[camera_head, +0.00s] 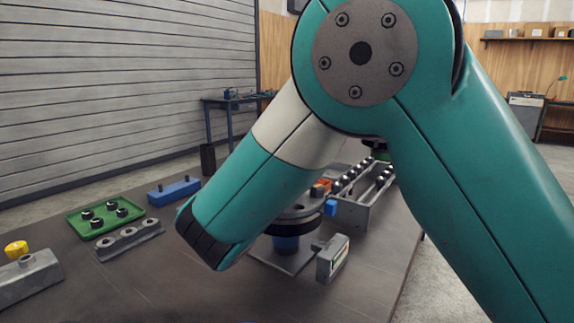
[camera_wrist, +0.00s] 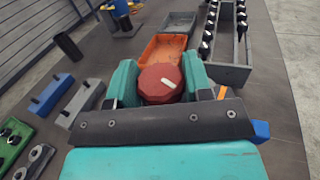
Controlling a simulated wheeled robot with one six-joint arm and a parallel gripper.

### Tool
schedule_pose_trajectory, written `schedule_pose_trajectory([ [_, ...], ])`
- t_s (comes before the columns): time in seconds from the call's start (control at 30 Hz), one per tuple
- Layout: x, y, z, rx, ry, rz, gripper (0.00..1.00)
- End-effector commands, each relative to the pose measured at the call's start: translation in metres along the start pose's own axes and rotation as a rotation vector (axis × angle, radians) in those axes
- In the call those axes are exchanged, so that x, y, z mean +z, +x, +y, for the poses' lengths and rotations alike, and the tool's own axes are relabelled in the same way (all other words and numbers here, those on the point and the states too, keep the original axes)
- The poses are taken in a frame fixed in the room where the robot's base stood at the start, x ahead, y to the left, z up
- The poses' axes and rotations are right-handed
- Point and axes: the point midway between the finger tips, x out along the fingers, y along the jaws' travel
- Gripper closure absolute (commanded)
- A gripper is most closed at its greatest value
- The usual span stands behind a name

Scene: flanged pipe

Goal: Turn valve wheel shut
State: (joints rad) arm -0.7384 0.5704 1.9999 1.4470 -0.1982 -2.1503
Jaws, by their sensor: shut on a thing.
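The red valve wheel (camera_wrist: 153,78) is a round knob with a white mark pointing up and to the right on its top. It shows in the wrist view between the two teal fingers of my gripper (camera_wrist: 160,84), which is shut on it from the left and right sides. In the head view my own arm hides the gripper and the wheel. A dark round flange (camera_head: 296,215) on a blue base shows below the arm there. A blue part (camera_wrist: 261,130) sticks out at the right in the wrist view.
An orange tray (camera_wrist: 165,53) lies beyond the wheel, beside a grey rack (camera_wrist: 232,50) of several dark-and-white pieces. A green tray (camera_head: 104,217), a blue block (camera_head: 173,191) and a grey block with rings (camera_head: 129,240) stand left. A grey box-like device (camera_head: 332,259) stands near the flange.

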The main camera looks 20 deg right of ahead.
Motion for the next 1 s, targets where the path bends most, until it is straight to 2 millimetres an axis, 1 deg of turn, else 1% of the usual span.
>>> schedule_pose_trajectory([
  [0.2,-0.0016,-0.0006,-0.0002,-0.030,0.001,0.004,0.78],
  [0.57,-0.0015,-0.0005,-0.0003,-0.031,-0.001,0.006,0.78],
  [0.6,-0.0016,-0.0005,-0.0003,-0.031,-0.001,0.006,0.47],
  [0.67,-0.0014,-0.0004,-0.0003,-0.031,0.000,0.005,0.33],
  [0.7,-0.0013,-0.0003,-0.0003,-0.031,0.000,0.005,0.28],
  [1.0,-0.0013,0.0001,-0.0009,-0.032,0.002,0.003,0.28],
])
